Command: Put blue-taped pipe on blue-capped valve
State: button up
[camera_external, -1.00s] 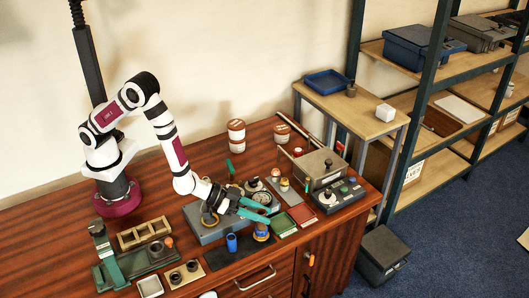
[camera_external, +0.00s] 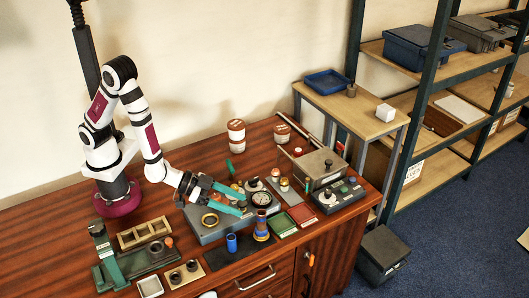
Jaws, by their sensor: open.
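My gripper (camera_external: 243,203) has teal fingers and is open and empty, a little up and left of an upright pipe. The pipe (camera_external: 262,218), copper-toned with a dark blue band, stands near the front edge of the bench. Its lower end meets a short round piece with blue and yellowish parts (camera_external: 261,236), which looks like the blue-capped valve. The pipe appears to stand on that piece; how deeply it is seated is too small to tell. The fingers look apart from the pipe.
A blue cylinder (camera_external: 232,243) stands on a dark mat (camera_external: 225,256) left of the pipe. A grey plate with a brass ring (camera_external: 210,220) lies behind.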

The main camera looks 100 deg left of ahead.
jog(key=s+d+r+m+g+h, duration=0.1)
jog(key=s+r+m+g+h, duration=0.15)
jog(key=s, duration=0.45)
jog(key=s+r+m+g+h, duration=0.1)
jog(key=s+r+m+g, duration=0.1)
jog(key=s+g, duration=0.3)
jog(key=s+a+r+m+g+y, duration=0.1)
jog(key=s+a, duration=0.3)
jog(key=s, duration=0.5)
jog(key=s+a+r+m+g+y, duration=0.1)
jog(key=s+a+r+g, duration=0.3)
jog(key=s, duration=0.6)
jog(key=shift+s+a+m+y, duration=0.3)
jog(key=shift+a+m+y, duration=0.05)
jog(key=shift+y, duration=0.4)
